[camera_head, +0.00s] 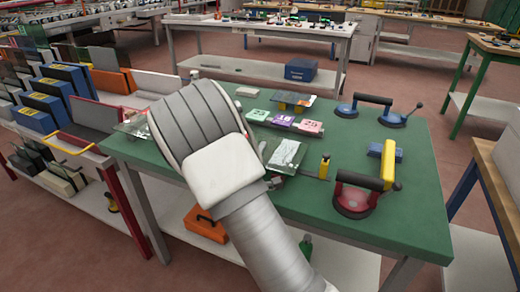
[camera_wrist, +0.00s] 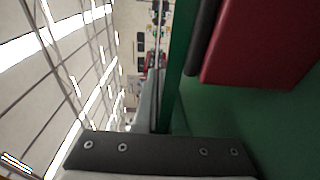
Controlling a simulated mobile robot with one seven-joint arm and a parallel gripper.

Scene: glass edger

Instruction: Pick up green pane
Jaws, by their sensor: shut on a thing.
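My gripper's dark, screw-studded edge (camera_wrist: 160,155) spans the bottom of the wrist view. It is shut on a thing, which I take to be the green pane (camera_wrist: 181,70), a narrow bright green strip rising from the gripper. The darker green to its right could be pane or tabletop; I cannot tell. In the head view my thick grey-and-white wrist hides the gripper, its fingertips and what they hold. A clear glass piece (camera_head: 134,127) shows just left of my wrist, and another clear pane (camera_head: 287,154) lies right of it.
The green-topped table (camera_head: 410,200) holds a red-based suction lifter (camera_head: 354,200), a blue one (camera_head: 392,119), a blue block (camera_head: 384,151), a small yellow bottle (camera_head: 324,167) and coloured cards (camera_head: 284,120). A red block (camera_wrist: 262,42) is close in the wrist view. Racks stand left.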

